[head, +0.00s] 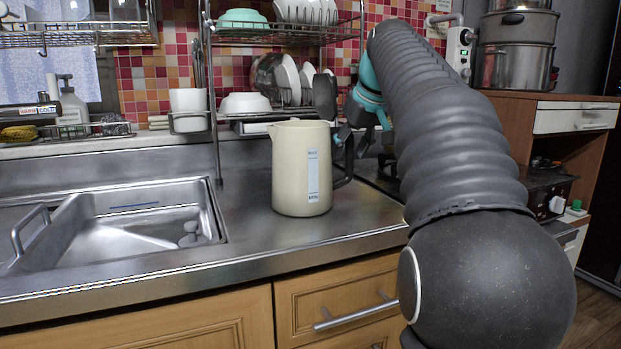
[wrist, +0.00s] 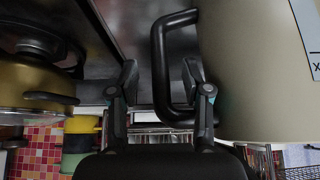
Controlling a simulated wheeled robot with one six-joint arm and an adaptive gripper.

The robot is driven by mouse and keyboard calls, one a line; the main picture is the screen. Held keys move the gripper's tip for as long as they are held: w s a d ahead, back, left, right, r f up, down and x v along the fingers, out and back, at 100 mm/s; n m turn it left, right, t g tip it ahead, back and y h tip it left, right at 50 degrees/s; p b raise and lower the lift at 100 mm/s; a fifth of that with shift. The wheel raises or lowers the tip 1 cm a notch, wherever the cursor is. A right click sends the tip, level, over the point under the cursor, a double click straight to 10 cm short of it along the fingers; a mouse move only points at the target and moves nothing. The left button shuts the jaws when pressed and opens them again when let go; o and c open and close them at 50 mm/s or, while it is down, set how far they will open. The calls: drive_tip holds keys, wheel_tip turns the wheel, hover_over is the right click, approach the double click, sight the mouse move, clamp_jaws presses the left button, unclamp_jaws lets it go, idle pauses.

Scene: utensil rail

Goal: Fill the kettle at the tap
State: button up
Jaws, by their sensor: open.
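A cream kettle (head: 301,175) with a light-blue level window stands upright on the steel counter, right of the sink. Its black handle (head: 344,162) faces right, toward my gripper. In the wrist view the kettle body (wrist: 255,75) fills the right side. My gripper (wrist: 160,72) is open, with one finger on each side of the upright bar of the handle (wrist: 158,65); gaps show beside the bar. In the head view my gripper (head: 362,135) is partly hidden by my arm.
The steel sink (head: 90,262) lies left of the kettle, with a curved metal bar (head: 30,230) at its left edge. A dish rack (head: 215,120) with bowls and plates stands behind the kettle. A gold pot (wrist: 35,85) is at left in the wrist view. Counter between sink and kettle is clear.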

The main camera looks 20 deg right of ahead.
drive_tip(key=shift+w+f, duration=0.3)
drive_tip(key=shift+f, duration=0.2)
clamp_jaws()
drive_tip(key=shift+r, duration=0.1)
